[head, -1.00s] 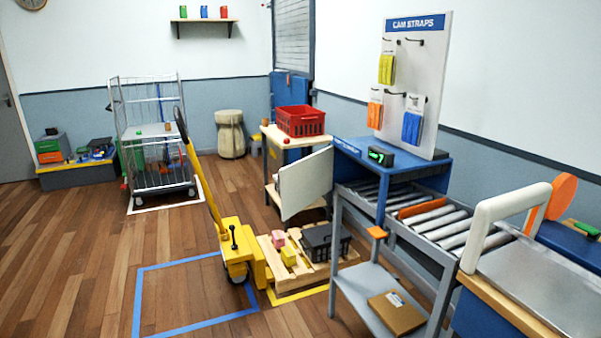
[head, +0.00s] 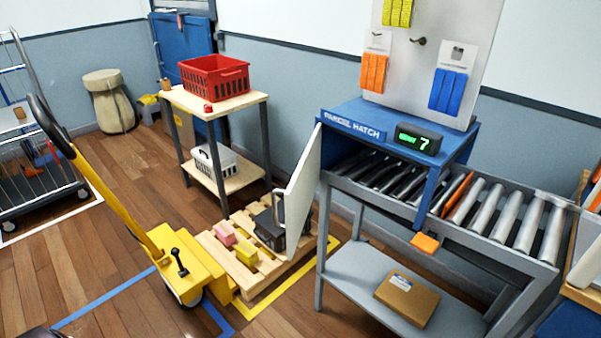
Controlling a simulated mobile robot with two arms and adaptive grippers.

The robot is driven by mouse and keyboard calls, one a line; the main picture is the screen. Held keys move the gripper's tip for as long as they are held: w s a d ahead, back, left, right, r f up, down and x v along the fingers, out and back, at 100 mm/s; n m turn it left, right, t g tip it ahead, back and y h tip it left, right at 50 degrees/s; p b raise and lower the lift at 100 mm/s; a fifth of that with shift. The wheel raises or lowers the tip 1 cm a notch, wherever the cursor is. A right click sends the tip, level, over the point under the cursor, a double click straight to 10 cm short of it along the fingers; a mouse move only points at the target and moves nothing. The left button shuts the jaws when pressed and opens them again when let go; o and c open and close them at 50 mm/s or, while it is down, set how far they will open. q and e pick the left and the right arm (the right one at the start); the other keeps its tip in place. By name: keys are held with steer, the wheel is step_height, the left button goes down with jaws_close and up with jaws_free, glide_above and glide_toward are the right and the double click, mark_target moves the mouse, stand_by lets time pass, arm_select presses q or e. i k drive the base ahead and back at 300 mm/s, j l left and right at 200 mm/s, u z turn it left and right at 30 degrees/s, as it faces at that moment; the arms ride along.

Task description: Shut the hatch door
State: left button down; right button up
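The hatch door (head: 303,182) is a pale grey-white panel standing open at the left end of the blue parcel hatch (head: 352,127). It swings out towards the front left from the hatch's left post and shows nearly edge-on. A grey handle (head: 281,208) sits on its left face, close to the free edge. The hatch frame stands over the roller conveyor (head: 490,212), and its left opening is uncovered. Neither of my grippers shows in the head view, and nothing is touching the door.
A yellow pallet truck (head: 178,262) and a wooden pallet (head: 245,278) with small boxes and a dark crate (head: 268,232) stand left of the door. A shelf with a red crate (head: 215,77) is behind. Bare floor lies in front. A cardboard box (head: 407,298) lies on the conveyor's lower shelf.

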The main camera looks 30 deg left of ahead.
mark_target(299, 195)
steer(key=i+j, duration=0.1)
steer(key=j, duration=1.05)
steer(key=i+j, duration=0.15)
steer(key=j, duration=0.45)
